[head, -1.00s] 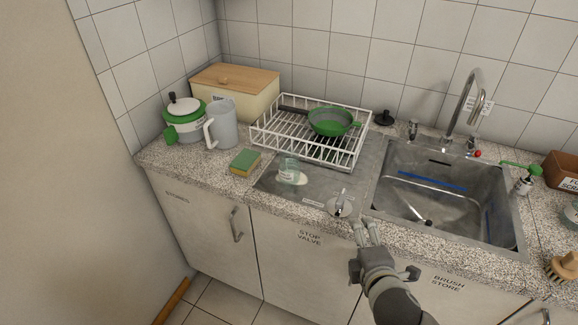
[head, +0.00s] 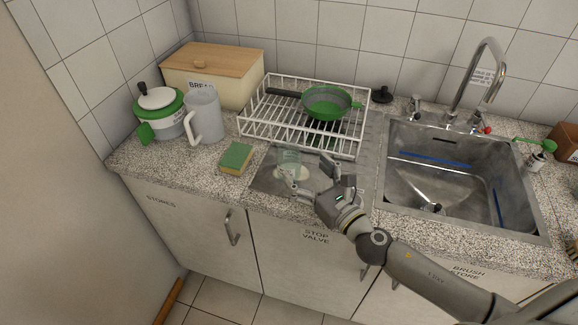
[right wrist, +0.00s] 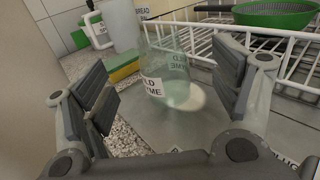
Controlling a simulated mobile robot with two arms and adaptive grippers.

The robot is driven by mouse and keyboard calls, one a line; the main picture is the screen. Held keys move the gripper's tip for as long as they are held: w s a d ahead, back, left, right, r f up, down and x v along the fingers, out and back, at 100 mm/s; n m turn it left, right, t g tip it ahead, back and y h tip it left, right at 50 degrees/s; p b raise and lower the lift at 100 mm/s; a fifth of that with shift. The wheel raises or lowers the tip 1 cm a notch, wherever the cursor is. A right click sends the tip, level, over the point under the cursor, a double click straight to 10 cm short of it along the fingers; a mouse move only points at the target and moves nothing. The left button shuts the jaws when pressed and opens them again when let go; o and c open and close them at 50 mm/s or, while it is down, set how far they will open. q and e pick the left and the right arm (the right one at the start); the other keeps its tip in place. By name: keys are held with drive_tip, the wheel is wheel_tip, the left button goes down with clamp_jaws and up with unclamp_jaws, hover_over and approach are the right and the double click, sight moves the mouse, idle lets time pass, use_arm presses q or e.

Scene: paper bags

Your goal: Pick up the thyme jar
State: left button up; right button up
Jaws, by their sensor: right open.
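The thyme jar (head: 289,159) is a clear glass jar standing on the metal drainer, in front of the dish rack. In the right wrist view the jar (right wrist: 172,78) stands upright with a white label partly reading "OLD THYME" and a pale round patch by its base. My right gripper (head: 308,173) is open and reaches in from the right, close to the jar. In the right wrist view the jar shows beyond and between the two spread fingers, with nothing gripped. My left gripper is not in view.
A green and yellow sponge (head: 236,158) lies just left of the jar. A white wire rack (head: 268,130) with a green pan (head: 326,103) stands behind it. A grey jug (head: 204,118) and a bread box (head: 212,75) are at the back left. The sink (head: 455,185) is to the right.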

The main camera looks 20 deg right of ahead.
sight(296, 166)
wheel_tip(296, 166, down, 3)
drive_tip(key=shift+w+r+b, duration=0.15)
drive_tip(key=shift+r+b, duration=0.05)
drive_tip(key=shift+b, duration=0.15)
drive_tip(key=shift+w+a+r+p, duration=0.25)
drive_tip(key=shift+w+r+p, duration=0.1)
drive_tip(key=shift+w+p, duration=0.25)
drive_tip(key=shift+x, duration=1.15)
drive_tip(key=p+x, duration=0.1)
drive_tip(key=x, duration=0.2)
drive_tip(key=shift+w, duration=0.35)
drive_tip(key=shift+w+a+f, duration=0.1)
drive_tip(key=shift+w+a, duration=0.05)
drive_tip(key=shift+w, duration=0.2)
drive_tip(key=c, duration=1.1)
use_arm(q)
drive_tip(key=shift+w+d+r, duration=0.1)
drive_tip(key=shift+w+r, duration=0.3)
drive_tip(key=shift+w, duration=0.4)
use_arm(e)
drive_tip(key=shift+c, duration=0.6)
